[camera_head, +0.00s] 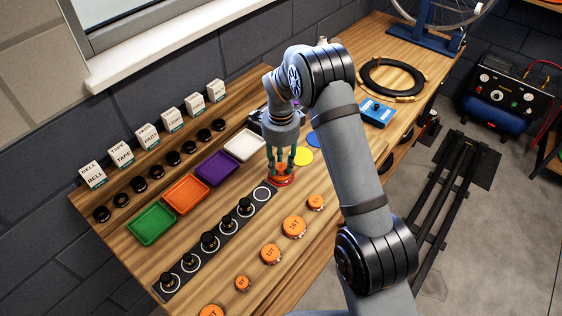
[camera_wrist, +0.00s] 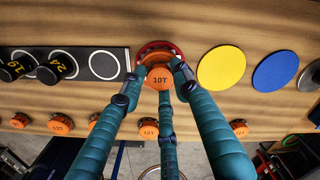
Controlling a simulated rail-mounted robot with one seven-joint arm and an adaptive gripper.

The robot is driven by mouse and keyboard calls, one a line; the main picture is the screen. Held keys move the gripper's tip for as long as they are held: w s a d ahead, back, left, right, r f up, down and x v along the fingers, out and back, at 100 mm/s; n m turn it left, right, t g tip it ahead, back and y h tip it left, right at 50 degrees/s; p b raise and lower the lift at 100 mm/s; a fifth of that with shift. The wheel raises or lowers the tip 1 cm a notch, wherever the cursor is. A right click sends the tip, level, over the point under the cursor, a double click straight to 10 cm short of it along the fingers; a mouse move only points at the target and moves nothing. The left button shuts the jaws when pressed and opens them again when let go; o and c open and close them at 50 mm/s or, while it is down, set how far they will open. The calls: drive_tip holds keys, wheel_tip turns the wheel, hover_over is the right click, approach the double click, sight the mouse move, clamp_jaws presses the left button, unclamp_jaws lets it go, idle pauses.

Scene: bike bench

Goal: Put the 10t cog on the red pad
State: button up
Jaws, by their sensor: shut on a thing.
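The orange 10T cog (camera_wrist: 160,78) shows its label between the teal fingers of my gripper (camera_wrist: 155,82) in the wrist view. My gripper is shut on it. The red pad (camera_wrist: 158,46) shows as a rim just behind the cog; most of it is hidden. In the head view my gripper (camera_head: 284,165) points down over the red pad (camera_head: 284,182), with the orange cog (camera_head: 281,170) low between the fingers. I cannot tell whether the cog touches the pad.
A yellow pad (camera_wrist: 222,67) and a blue pad (camera_wrist: 275,71) lie right of the red one. A black strip (camera_wrist: 100,63) with ringed spots and black parts is to the left. Other orange cogs (camera_head: 294,226) lie along the front. Coloured trays (camera_head: 186,194) stand behind.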

sight(281, 166)
drive_tip(key=shift+f, duration=0.2)
drive_tip(key=o, duration=1)
drive_tip(key=shift+o, duration=0.2)
drive_tip(key=shift+r, duration=0.2)
wheel_tip(281, 166, up, 12)
drive_tip(key=b, duration=0.2)
